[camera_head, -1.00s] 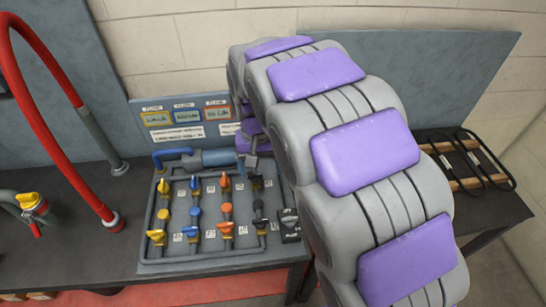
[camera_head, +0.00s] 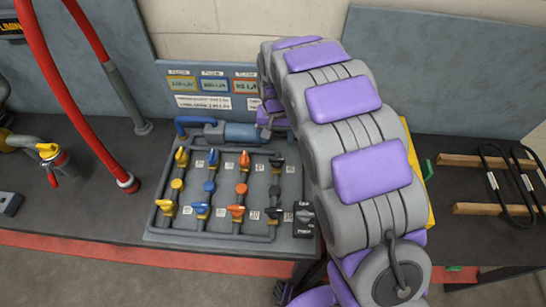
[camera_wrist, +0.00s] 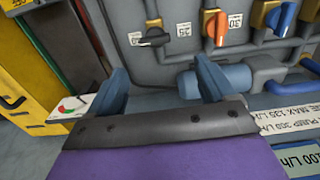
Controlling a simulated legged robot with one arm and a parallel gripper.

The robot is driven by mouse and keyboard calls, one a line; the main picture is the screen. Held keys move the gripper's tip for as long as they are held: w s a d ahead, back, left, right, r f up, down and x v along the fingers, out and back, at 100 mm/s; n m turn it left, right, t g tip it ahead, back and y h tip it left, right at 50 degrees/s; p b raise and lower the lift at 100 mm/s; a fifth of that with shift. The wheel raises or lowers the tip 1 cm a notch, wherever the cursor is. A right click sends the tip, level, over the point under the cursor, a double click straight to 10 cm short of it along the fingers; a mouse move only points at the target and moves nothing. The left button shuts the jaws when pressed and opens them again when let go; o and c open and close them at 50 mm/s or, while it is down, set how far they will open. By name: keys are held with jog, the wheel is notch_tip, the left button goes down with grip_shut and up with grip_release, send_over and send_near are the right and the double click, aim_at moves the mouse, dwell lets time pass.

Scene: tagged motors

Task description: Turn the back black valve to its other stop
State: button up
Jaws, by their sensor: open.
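The back black valve (camera_head: 277,161) is at the back right of the valve board, behind two more black knobs in its column. In the wrist view the same valve (camera_wrist: 155,38) shows its black handle lying roughly sideways across the picture, beside an orange valve (camera_wrist: 216,26). My gripper (camera_wrist: 162,82) is open, with two blue-grey fingers apart and nothing between them. The valve handle appears beyond the fingertips, near the gap's middle, with no contact visible. In the head view my arm partly hides my gripper, at the back edge of the board.
The valve board (camera_head: 165,236) also carries yellow, blue and orange valves. A blue-grey cylinder (camera_head: 240,132) lies along its back. A black switch box (camera_head: 304,218) stands at its front right. A yellow cabinet (camera_wrist: 28,62) is at left in the wrist view. A red hose (camera_head: 60,85) rises at left.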

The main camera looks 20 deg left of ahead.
send_over(276, 158)
jog(key=d, duration=0.2)
notch_tip(276, 158, down, 5)
jog(key=shift+s+f+b, duration=0.1)
jog(key=shift+b, duration=0.35)
jog(key=a+f, duration=0.1)
jog(key=f, duration=0.1)
jog(key=a+f, duration=0.1)
jog(key=a+f+b, duration=0.1)
jog(key=f, duration=0.1)
jog(key=shift+f, duration=0.3)
jog(key=shift+d+r, duration=0.2)
jog(key=shift+d, duration=0.95)
jog(key=shift+c, duration=0.8)
jog(key=shift+a+f, duration=0.2)
jog(key=shift+a, duration=0.65)
jog(key=c, duration=0.4)
jog(key=shift+d+r, duration=0.1)
jog(key=shift+d, duration=0.15)
jog(key=c, duration=0.5)
